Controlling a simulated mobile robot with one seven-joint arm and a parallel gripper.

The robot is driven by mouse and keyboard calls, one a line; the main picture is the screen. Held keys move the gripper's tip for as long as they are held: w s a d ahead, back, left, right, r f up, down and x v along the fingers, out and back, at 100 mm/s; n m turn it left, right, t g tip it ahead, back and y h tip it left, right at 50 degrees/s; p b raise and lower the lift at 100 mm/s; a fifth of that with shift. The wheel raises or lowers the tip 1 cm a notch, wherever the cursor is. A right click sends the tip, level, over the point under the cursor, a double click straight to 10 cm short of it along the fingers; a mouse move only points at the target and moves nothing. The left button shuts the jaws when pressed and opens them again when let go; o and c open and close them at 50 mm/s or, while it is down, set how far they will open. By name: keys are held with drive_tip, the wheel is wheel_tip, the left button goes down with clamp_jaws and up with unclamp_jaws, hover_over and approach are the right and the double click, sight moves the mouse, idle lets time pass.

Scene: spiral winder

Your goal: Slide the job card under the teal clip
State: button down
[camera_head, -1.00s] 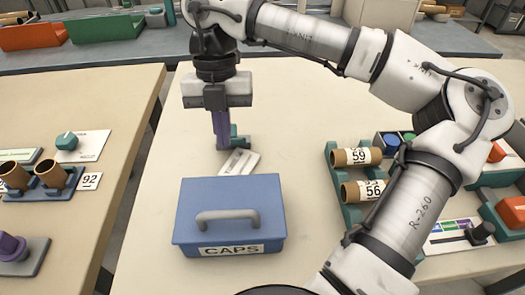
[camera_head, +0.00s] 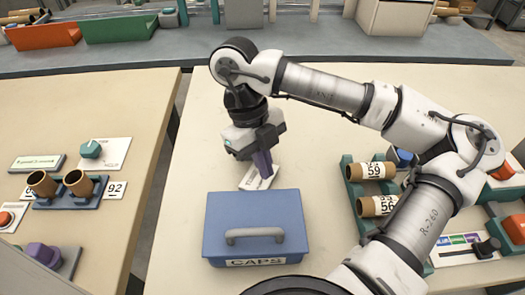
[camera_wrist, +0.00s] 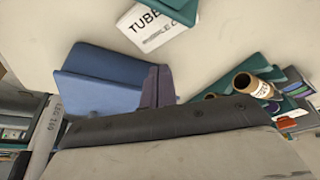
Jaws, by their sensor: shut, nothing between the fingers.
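The white job card (camera_head: 256,180) lies on the table just behind the blue box. In the wrist view the card (camera_wrist: 158,28) shows large print, and part of a teal piece, likely the clip (camera_wrist: 186,8), is at its upper edge. In the head view my arm hides the clip. My gripper (camera_head: 263,168) is shut and empty, its purple fingers tilted and pointing down near the card. The fingers also show in the wrist view (camera_wrist: 156,88), apart from the card in the picture.
The blue CAPS box (camera_head: 256,222) with a grey handle stands in front of the card. A green rack (camera_head: 350,172) with tubes labelled 59 and 56 is to the right. A separate table (camera_head: 50,110) stands left across a gap. Tabletop behind my gripper is clear.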

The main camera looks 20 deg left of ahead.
sight(264, 186)
drive_tip(key=x, duration=0.5)
drive_tip(key=shift+f, duration=0.15)
drive_tip(key=shift+w+a+f+b, duration=0.2)
drive_tip(key=shift+w+a+b, duration=0.25)
drive_tip(key=shift+a+b, duration=0.3)
drive_tip(key=shift+w+a+r, duration=0.1)
drive_tip(key=shift+a, duration=0.2)
drive_tip(key=shift+r, duration=0.1)
